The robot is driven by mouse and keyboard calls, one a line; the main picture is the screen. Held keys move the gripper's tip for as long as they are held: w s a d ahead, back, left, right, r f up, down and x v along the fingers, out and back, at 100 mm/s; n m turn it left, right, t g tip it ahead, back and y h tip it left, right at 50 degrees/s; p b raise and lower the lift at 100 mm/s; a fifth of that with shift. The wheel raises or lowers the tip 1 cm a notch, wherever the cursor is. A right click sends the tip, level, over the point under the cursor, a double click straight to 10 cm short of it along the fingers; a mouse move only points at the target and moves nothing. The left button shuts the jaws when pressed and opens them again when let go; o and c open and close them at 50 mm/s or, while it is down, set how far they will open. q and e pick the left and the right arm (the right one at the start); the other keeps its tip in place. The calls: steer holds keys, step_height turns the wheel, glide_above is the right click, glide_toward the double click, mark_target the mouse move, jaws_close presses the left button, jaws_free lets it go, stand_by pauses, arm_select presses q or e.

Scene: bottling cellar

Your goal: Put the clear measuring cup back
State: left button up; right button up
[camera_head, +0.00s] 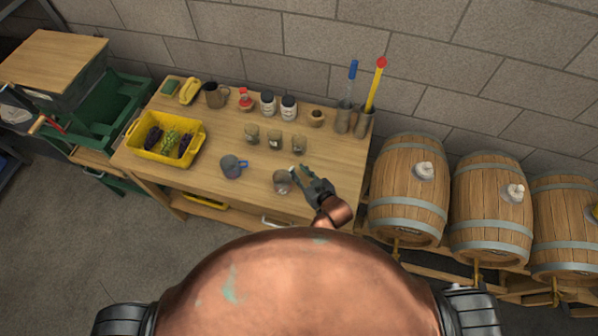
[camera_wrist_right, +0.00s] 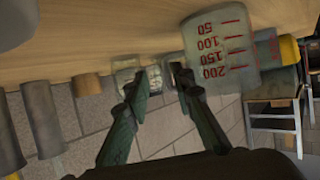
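The clear measuring cup (camera_head: 283,182) stands upright near the front edge of the wooden workbench (camera_head: 215,150). In the right wrist view the cup (camera_wrist_right: 220,48) appears upside down, with red marks from 50 to 200. My right gripper (camera_head: 301,174) is just right of the cup in the head view. In the wrist view its fingers (camera_wrist_right: 158,80) are apart with nothing held between them; the cup is beside one finger, outside the gap. Whether that finger touches the cup is not clear. My left gripper is out of view.
A yellow crate (camera_head: 140,149) of grapes is at left; lidded jars (camera_head: 268,103) and tall grey holders (camera_head: 343,117) line the back. Barrels (camera_head: 409,188) stand right of the bench.

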steer(key=v, duration=1.2)
steer(key=shift+r, duration=0.15)
